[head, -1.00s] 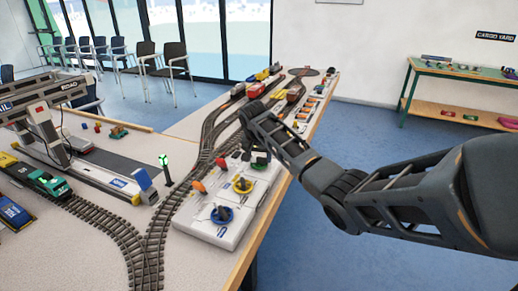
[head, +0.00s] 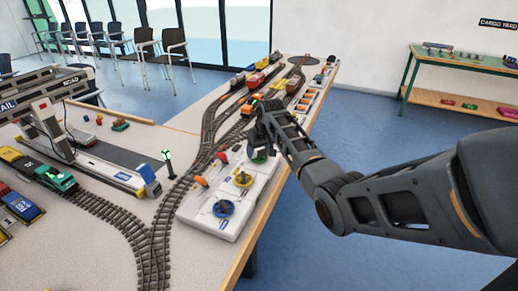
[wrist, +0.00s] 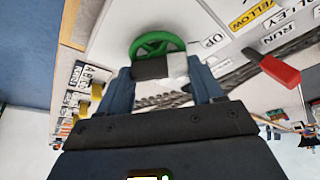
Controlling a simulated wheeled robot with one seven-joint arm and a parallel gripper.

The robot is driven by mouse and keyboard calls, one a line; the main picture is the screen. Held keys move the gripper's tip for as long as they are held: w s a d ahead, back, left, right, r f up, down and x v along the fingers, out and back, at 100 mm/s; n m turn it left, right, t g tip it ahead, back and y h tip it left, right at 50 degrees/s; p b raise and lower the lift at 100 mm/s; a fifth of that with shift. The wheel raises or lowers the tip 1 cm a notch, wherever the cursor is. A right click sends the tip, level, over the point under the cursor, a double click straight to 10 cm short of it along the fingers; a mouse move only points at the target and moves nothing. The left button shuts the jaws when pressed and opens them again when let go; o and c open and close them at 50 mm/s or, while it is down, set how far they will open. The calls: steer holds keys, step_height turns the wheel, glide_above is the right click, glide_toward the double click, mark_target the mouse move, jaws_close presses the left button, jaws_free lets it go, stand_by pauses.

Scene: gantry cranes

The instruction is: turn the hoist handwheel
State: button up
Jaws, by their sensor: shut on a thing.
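The green handwheel (wrist: 150,43) stands on the white control panel (head: 205,228), with a label reading UP beside it in the wrist view. In the head view the green wheel (head: 259,157) shows only partly under my gripper (head: 262,142). In the wrist view my gripper (wrist: 165,72) reaches in from below, with a finger on each side and the pads near together at the wheel's near side. It is shut on the wheel. The pads hide part of the rim and hub.
A yellow wheel (head: 242,178) and a blue wheel (head: 221,208) sit nearer on the panel. A red lever (wrist: 275,68) lies right of the green wheel in the wrist view. A model gantry crane (head: 50,115), tracks (head: 155,235) and trains surround the panel. Blue floor is free to the right.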

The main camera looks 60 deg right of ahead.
mark_target(263, 162)
stand_by(0.3)
steer(key=o, duration=1.1)
steer(key=shift+c, duration=0.2)
steer(key=v, duration=0.8)
steer(key=shift+d, duration=0.1)
